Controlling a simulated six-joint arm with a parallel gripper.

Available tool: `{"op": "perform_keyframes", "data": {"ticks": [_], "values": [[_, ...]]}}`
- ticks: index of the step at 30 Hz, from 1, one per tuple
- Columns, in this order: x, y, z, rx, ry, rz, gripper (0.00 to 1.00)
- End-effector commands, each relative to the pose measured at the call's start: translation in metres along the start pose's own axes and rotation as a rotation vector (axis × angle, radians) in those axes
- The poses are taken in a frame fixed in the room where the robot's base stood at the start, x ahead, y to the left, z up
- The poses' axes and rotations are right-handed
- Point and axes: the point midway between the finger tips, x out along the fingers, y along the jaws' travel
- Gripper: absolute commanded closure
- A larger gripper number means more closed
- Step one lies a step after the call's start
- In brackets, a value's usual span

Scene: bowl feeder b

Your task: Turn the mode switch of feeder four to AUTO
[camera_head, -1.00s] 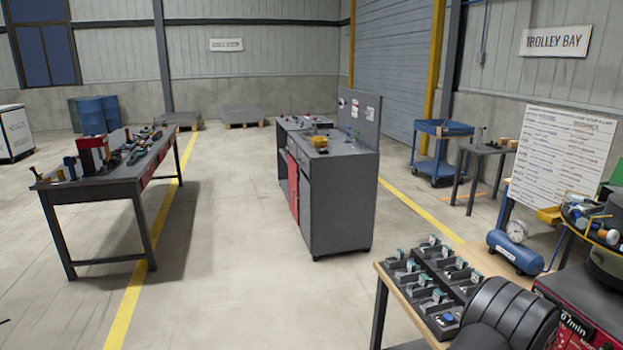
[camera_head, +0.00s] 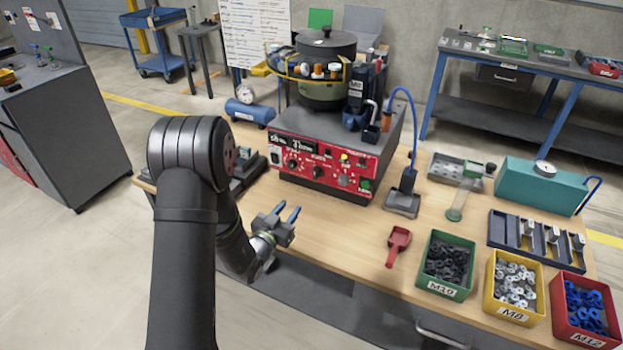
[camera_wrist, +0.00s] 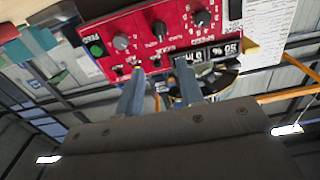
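The bowl feeder's red control panel (camera_head: 320,168) faces me on the wooden bench, under a dark bowl (camera_head: 326,60). In the wrist view the panel appears upside down, with a speed knob (camera_wrist: 202,18), a middle knob (camera_wrist: 158,30) and a third knob (camera_wrist: 121,42). I cannot read which is the mode switch, its setting, or the feeder's number. My gripper (camera_head: 287,213) is in front of the panel, apart from it. Its two blue fingers (camera_wrist: 160,93) are spread with nothing between them.
A red scoop (camera_head: 398,242) and green (camera_head: 426,287), yellow (camera_head: 490,305) and red (camera_head: 557,330) bins of parts stand on the bench to the right. A blue tube rises from a grey-based fixture (camera_head: 402,203) right of the feeder. Bare bench lies below the panel.

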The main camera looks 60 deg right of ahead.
Motion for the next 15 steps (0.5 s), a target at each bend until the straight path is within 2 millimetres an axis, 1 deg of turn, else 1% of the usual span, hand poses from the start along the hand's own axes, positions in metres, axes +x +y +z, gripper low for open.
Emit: {"op": "perform_keyframes", "data": {"ticks": [1,3,5,7,11,15], "values": [[-0.009,0.000,-0.001,0.032,0.000,-0.002,0.65],[-0.015,0.001,-0.002,0.065,0.002,-0.002,0.65],[-0.017,0.002,-0.003,0.080,0.002,-0.001,0.65],[-0.013,0.002,-0.003,0.086,0.003,-0.001,0.65],[0.006,0.003,-0.003,0.086,0.004,0.002,0.65],[0.035,0.003,-0.003,0.084,0.005,0.001,0.65]]}}
